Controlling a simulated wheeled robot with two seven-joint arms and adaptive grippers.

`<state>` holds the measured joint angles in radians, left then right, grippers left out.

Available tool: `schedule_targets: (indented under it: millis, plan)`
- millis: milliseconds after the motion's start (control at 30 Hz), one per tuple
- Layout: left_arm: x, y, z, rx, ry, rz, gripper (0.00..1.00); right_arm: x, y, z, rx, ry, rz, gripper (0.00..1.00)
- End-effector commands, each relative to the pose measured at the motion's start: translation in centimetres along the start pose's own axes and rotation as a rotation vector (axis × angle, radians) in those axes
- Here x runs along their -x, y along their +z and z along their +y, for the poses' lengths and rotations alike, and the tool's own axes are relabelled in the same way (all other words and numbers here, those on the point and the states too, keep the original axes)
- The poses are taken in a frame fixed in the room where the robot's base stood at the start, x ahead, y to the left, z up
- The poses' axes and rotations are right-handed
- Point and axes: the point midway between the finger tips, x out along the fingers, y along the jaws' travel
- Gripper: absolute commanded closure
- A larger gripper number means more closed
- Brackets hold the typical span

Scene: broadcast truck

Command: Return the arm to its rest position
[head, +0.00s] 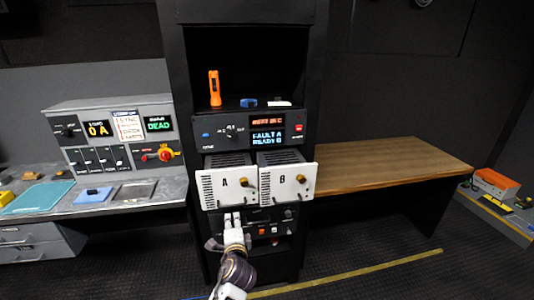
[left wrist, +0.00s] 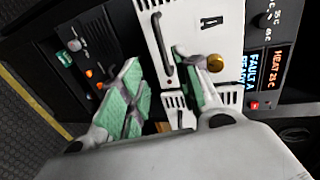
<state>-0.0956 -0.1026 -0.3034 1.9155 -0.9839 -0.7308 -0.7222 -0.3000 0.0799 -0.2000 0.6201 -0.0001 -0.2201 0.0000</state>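My left gripper (head: 232,219) is in front of the rack, just below the white front of module A (head: 212,188). In the left wrist view its green-padded fingers (left wrist: 163,88) are spread, with nothing seen held between them. The front of module A (left wrist: 220,28), with its dark handle (left wrist: 162,45) and brass knob (left wrist: 215,63), is close beyond the fingertips. I cannot tell whether a finger touches it. My right gripper is in neither view.
Module B (head: 287,182) sits beside A, both jutting from the black rack (head: 313,85). The display above reads FAULT A, READY B (head: 267,138). A control desk (head: 160,205) stands left, a wooden bench (head: 390,165) right. An orange handheld device (head: 214,88) is on the upper shelf.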

Motion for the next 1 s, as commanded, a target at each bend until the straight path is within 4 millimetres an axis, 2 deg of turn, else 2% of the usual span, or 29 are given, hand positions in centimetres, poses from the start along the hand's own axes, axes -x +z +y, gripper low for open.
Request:
schedule_targets:
  millis: [167, 367, 500, 700, 1000]
  plan:
    - [0.7, 2.0, 1.6, 0.087, 0.062, -0.03, 0.67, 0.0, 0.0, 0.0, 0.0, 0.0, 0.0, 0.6]
    - [2.9, 5.8, 5.3, 0.294, 0.213, -0.101, 0.67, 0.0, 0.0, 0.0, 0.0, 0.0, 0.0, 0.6]
    - [5.4, 8.4, 8.1, 0.461, 0.34, -0.164, 0.67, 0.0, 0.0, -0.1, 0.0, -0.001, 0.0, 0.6]
    - [9.7, 11.1, 11.7, 0.677, 0.523, -0.258, 0.67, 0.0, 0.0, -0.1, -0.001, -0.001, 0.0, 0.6]
    - [16.8, 13.2, 14.9, 0.915, 0.771, -0.394, 0.67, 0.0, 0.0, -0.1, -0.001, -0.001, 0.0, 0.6]
